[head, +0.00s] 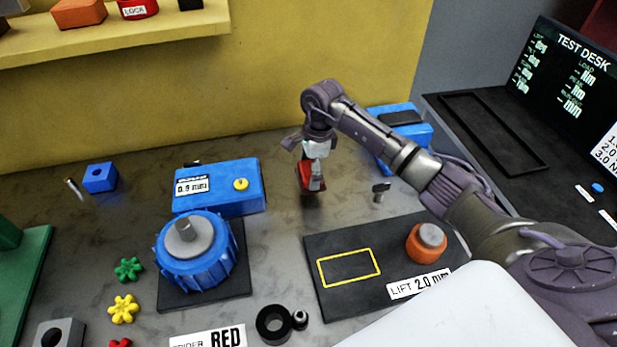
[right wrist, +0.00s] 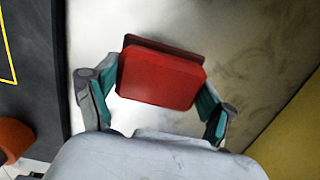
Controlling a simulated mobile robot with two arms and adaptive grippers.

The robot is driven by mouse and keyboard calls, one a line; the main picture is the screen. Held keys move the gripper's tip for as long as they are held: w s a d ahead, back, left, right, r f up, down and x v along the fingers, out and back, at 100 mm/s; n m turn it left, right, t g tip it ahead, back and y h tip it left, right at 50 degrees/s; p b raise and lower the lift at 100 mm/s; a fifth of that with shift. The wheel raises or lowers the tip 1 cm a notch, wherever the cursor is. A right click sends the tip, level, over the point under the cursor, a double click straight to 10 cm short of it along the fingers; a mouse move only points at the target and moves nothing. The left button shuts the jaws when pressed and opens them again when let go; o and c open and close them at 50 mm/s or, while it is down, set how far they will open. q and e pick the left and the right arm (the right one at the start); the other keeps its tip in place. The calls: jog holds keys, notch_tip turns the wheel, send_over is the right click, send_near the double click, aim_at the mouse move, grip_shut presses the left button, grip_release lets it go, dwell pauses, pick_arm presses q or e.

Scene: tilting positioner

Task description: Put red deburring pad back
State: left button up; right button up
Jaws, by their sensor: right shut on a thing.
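The red deburring pad (right wrist: 160,78) is a red block with a darker edge, held between the two fingers of my right gripper (right wrist: 158,108). In the head view, my right gripper (head: 314,172) hangs down over the grey table, and the red pad (head: 303,176) shows partly beside the fingers. The pad appears to be above the table, behind the dark mat; its exact height is hard to tell. My left gripper is not in view.
A dark mat (head: 324,297) with a yellow outlined rectangle and an orange knob (head: 425,252) lies in front. A blue box (head: 222,203) and a blue round part (head: 165,262) stand left. Another blue block (head: 415,135) stands behind the arm. Bare table surrounds the gripper.

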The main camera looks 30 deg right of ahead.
jog(key=shift+a+f, duration=0.2)
jog(key=shift+f, duration=0.25)
notch_tip(320, 180, down, 3)
jog(key=shift+f+p, duration=0.1)
jog(key=shift+p, duration=0.7)
jog(key=shift+w+f, duration=0.1)
jog(key=shift+d+f+b, duration=0.1)
jog(key=shift+f+b, duration=0.1)
jog(key=shift+b, duration=0.1)
jog(key=o, duration=1)
jog(key=shift+c, duration=0.2)
jog(key=shift+r, duration=0.15)
